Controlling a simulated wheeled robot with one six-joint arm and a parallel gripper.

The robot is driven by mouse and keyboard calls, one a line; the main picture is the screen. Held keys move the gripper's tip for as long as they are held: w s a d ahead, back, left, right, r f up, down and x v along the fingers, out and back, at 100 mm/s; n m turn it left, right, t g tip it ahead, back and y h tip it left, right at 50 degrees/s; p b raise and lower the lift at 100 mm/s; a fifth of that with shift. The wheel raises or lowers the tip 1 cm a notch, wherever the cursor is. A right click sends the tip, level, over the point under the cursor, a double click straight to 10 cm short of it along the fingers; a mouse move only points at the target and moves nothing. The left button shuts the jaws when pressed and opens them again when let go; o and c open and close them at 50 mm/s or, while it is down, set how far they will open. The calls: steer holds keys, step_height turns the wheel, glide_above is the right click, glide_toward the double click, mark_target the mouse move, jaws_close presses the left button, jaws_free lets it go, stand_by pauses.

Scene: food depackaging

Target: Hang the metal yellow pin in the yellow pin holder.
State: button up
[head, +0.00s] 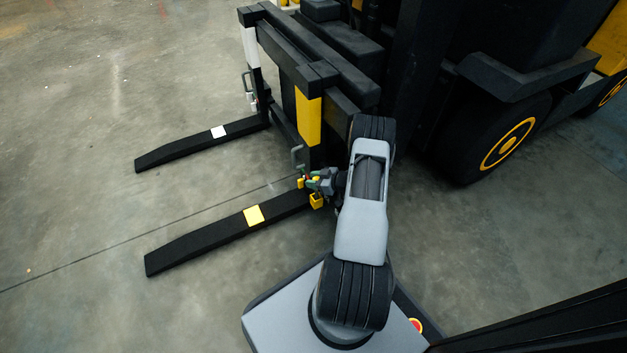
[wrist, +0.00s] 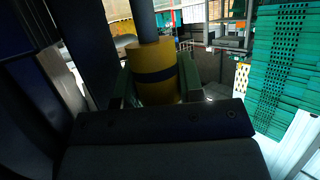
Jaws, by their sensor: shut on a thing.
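The pin has a bent grey metal handle (head: 297,156) and a yellow lower part (head: 300,183). My gripper (head: 309,181) is shut on it beside the yellow-marked post of the fork carriage. In the wrist view, the pin's yellow cylinder (wrist: 152,62) with a dark band sits between the two green finger pads, and a dark rod rises from it. A yellow holder (head: 316,200) shows just below and right of my gripper, near the fork's root. The pin appears upright and above the holder's level. Its lower end is hidden in the wrist view.
The yellow-marked fork (head: 190,246) and the white-marked fork (head: 180,149) stretch left over the concrete floor. A white holder with a metal handle (head: 248,82) is on the far post. The forklift wheel (head: 505,140) stands right. Green crates (wrist: 280,60) are stacked in the background.

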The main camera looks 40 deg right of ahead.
steer(key=shift+f+b, duration=1.1)
steer(key=shift+f, duration=0.45)
steer(key=o, duration=1.1)
steer(key=shift+c, duration=0.2)
steer(key=p+v, duration=0.5)
steer(key=v, duration=0.8)
steer(key=shift+s+d, duration=0.15)
steer(key=shift+s, duration=0.2)
steer(key=shift+r, duration=0.3)
